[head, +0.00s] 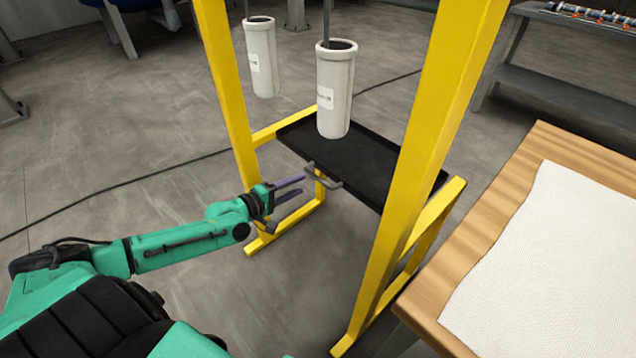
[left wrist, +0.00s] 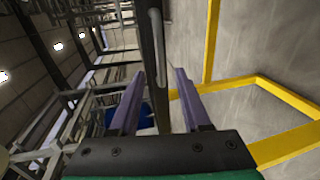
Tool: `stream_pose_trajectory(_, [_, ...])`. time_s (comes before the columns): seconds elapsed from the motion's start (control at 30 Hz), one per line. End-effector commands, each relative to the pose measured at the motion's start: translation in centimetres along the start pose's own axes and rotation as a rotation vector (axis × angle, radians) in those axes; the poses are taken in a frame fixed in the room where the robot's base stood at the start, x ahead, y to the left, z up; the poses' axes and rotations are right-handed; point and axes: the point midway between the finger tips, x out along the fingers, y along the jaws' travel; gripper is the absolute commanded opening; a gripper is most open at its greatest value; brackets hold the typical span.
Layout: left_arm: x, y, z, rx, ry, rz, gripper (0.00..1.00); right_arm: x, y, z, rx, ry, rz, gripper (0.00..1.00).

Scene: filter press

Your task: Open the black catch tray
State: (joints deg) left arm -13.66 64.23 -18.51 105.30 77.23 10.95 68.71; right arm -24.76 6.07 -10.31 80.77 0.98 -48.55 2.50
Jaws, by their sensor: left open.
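The black catch tray (head: 365,165) is a flat, shallow tray held between the yellow posts, below the hanging white cylinders. A grey bar handle (head: 324,180) sticks out from its front edge. My right gripper is not in view.
Yellow frame posts (head: 225,80) and (head: 425,150) stand on both sides of the tray. White cylinders (head: 335,90) hang above it. A wooden table (head: 480,245) with a white cloth (head: 560,260) stands at the right. A cable (head: 120,188) crosses the floor.

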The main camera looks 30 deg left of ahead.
Motion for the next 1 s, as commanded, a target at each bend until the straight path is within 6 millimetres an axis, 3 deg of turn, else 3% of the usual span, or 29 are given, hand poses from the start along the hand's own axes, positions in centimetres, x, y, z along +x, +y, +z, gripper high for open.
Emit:
stream_pose_trajectory(0.3, [6.6,-0.1,0.0,-0.001,0.001,0.002,0.47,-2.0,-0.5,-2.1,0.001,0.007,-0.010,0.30])
stream_pose_trajectory(0.43, [7.8,-0.1,0.0,0.002,0.000,-0.001,0.47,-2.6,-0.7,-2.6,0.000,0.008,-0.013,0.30])
stream_pose_trajectory(0.67, [7.9,-0.1,0.0,0.002,-0.001,-0.004,0.47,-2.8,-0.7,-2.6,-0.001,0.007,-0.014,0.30])
stream_pose_trajectory(0.7, [7.9,-0.1,0.0,0.002,-0.001,-0.004,0.43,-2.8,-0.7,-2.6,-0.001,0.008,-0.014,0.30])
stream_pose_trajectory(0.8, [7.9,-0.1,0.0,0.002,0.000,-0.003,0.05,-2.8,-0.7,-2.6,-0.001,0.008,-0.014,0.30])
stream_pose_trajectory(0.83, [7.9,-0.1,0.0,0.002,0.000,-0.003,0.00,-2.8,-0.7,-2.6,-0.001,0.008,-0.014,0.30])
stream_pose_trajectory(1.0, [7.9,-0.1,0.0,0.002,0.000,-0.004,0.00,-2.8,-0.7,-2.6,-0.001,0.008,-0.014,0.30])
